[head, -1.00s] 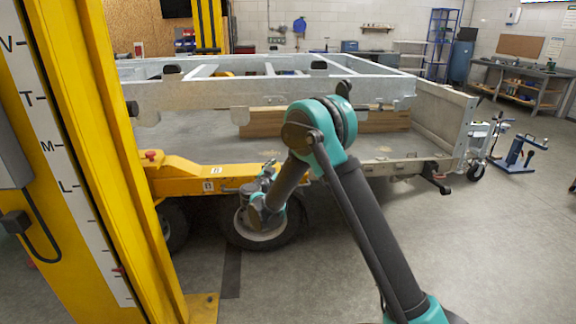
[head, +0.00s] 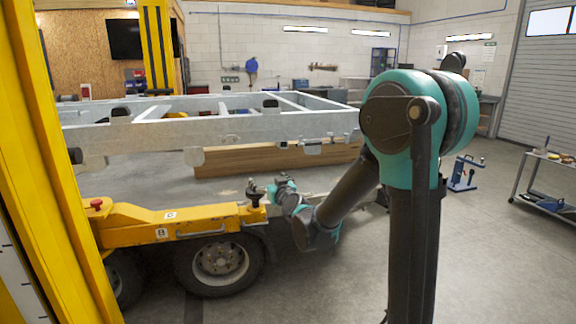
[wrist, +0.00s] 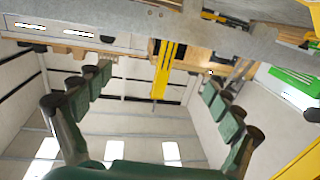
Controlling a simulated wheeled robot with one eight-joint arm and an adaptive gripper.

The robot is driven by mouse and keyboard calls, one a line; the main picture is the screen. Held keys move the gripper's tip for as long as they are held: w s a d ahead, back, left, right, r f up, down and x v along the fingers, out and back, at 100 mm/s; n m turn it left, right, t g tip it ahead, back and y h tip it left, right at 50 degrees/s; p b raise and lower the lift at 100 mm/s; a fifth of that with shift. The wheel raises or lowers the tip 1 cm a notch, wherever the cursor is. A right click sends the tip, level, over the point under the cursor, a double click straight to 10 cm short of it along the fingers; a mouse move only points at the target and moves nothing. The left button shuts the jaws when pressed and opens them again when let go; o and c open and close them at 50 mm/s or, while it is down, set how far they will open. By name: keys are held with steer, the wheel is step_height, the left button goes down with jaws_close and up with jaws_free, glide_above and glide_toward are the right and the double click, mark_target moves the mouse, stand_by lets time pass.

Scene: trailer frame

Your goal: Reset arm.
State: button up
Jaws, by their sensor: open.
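My arm is teal and dark grey, with its elbow high at the right of the head view. Its forearm slopes down to the left. My gripper (head: 255,190) is small in the head view, just above the yellow lift arm's end and in front of the trailer frame (head: 140,132). In the wrist view my gripper (wrist: 158,82) has its two green-padded fingers spread wide apart. Nothing is between them. A grey metal beam (wrist: 130,18) of the frame crosses the top of that tilted view.
A yellow lift column (head: 50,200) stands close at the left. A yellow lift arm (head: 150,225) and a wheel (head: 220,262) lie below my gripper. A wooden beam (head: 290,158) lies under the frame. A trolley (head: 545,195) stands at the right.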

steer(key=s+d+f+m+g+h, duration=0.1)
steer(key=s+d+f+g+h, duration=0.1)
steer(key=s+d+f+g, duration=0.2)
steer(key=s+d+f+m+g+h, duration=0.2)
steer(key=s+d+f+g, duration=0.2)
steer(key=s+d+f, duration=0.7)
steer(key=s+d+f+m+g+h, duration=0.1)
steer(key=s+d+f+g+h, duration=0.2)
steer(key=s, duration=1.5)
steer(key=d+f, duration=0.4)
steer(key=d, duration=0.4)
steer(key=shift+s+d+f+m+g, duration=0.15)
steer(key=shift+s+f+m+g, duration=0.05)
steer(key=shift+s+m+g, duration=0.2)
